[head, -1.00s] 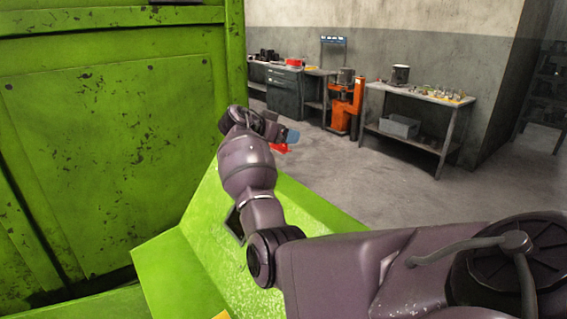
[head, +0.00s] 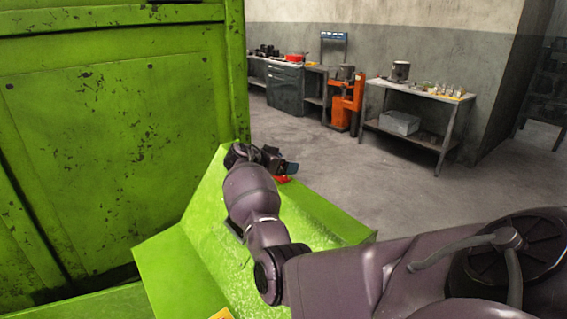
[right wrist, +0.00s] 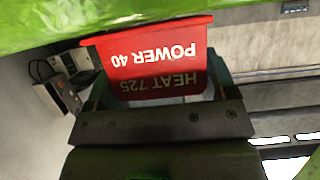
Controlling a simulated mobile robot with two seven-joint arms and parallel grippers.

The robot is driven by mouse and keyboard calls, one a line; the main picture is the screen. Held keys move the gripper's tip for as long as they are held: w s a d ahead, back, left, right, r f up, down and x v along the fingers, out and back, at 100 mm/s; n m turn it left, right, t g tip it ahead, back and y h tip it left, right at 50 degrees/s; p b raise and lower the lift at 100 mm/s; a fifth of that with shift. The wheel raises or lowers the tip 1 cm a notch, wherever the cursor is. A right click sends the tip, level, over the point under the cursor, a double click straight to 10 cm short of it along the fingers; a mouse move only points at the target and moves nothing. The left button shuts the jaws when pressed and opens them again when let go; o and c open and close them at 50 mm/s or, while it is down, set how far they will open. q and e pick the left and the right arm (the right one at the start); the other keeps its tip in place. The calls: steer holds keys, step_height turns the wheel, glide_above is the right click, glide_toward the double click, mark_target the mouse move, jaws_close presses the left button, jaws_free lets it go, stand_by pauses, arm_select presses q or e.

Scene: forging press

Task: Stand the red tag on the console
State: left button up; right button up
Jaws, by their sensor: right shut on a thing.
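The red tag (right wrist: 150,45) fills the upper middle of the right wrist view, its "POWER 40" and "HEAT 725" lettering upside down. My right gripper (right wrist: 160,88) is shut on it, with a finger on each side. In the head view only a small red bit of the tag (head: 282,180) shows below my right gripper (head: 288,167). The green console (head: 190,270) slopes under my arm, and the gripper is by its far end. A green surface crosses the top of the wrist view, close to the tag. I cannot tell whether they touch. My left gripper is not in view.
A tall, scuffed green press panel (head: 120,130) stands at the left, beside the console. Beyond open grey floor (head: 330,180) are a workbench with jars (head: 425,92), an orange machine (head: 345,100) and a dark cabinet (head: 285,88).

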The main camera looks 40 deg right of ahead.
steer(key=shift+f, duration=0.1)
steer(key=o, duration=0.4)
steer(key=shift+f+b, duration=0.1)
steer(key=shift+b, duration=0.2)
steer(key=o, duration=0.4)
steer(key=shift+o, duration=0.2)
steer(key=shift+r+p, duration=0.25)
steer(key=shift+p, duration=0.1)
arm_select(q)
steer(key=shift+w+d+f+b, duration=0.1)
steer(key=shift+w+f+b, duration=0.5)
steer(key=shift+b, duration=0.8)
arm_select(e)
steer(key=v, duration=1.2)
